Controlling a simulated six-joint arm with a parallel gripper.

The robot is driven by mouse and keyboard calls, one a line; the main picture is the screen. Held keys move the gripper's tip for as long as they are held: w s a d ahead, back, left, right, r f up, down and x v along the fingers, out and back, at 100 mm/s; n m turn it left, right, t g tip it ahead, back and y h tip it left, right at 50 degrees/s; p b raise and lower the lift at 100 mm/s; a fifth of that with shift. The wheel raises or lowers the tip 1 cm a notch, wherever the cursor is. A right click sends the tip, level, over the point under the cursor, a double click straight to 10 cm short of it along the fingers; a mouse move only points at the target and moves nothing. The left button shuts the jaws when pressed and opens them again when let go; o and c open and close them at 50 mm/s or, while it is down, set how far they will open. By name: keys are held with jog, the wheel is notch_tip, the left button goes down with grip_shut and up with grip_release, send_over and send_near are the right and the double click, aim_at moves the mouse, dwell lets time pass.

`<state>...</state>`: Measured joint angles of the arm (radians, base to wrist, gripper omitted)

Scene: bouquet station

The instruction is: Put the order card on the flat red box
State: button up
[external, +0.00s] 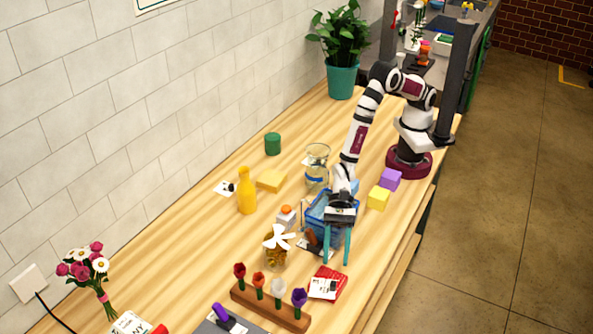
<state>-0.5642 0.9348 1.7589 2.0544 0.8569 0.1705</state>
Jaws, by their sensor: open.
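The flat red box (341,276) lies on the table in front of my gripper, near the right table edge. A white card with dark print (323,288) lies on top of it and covers much of its upper face. It looks like the order card, but the print is too small to read. My gripper (337,263) points down just behind the box, its two teal fingers apart with nothing seen between them. It appears to be above the box and clear of the card, though the exact height is hard to tell.
A blue basket (316,208) stands behind my gripper. A wooden rack (270,307) with several flowers is left of the red box. A jar with a white flower (277,248), a yellow bottle (246,192) and a glass jar (317,165) stand farther left and back.

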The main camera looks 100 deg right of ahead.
jog(key=s+d+r+n+g, duration=0.2)
jog(key=s+d+r+n, duration=0.2)
jog(key=s+d+r, duration=0.3)
jog(key=s+d+r+n+g, duration=0.2)
jog(key=s+d+r+n, duration=0.25)
jog(key=r, duration=0.45)
jog(key=s+d+n+h, duration=0.4)
jog(key=s+d, duration=0.4)
jog(key=d, duration=0.4)
jog(key=s+d+n+h, duration=0.4)
jog(key=s+d, duration=0.5)
jog(key=d, duration=0.4)
jog(key=shift+s+f+g+h, duration=0.3)
jog(key=shift+f+g+h, duration=0.15)
jog(key=shift+h, duration=0.35)
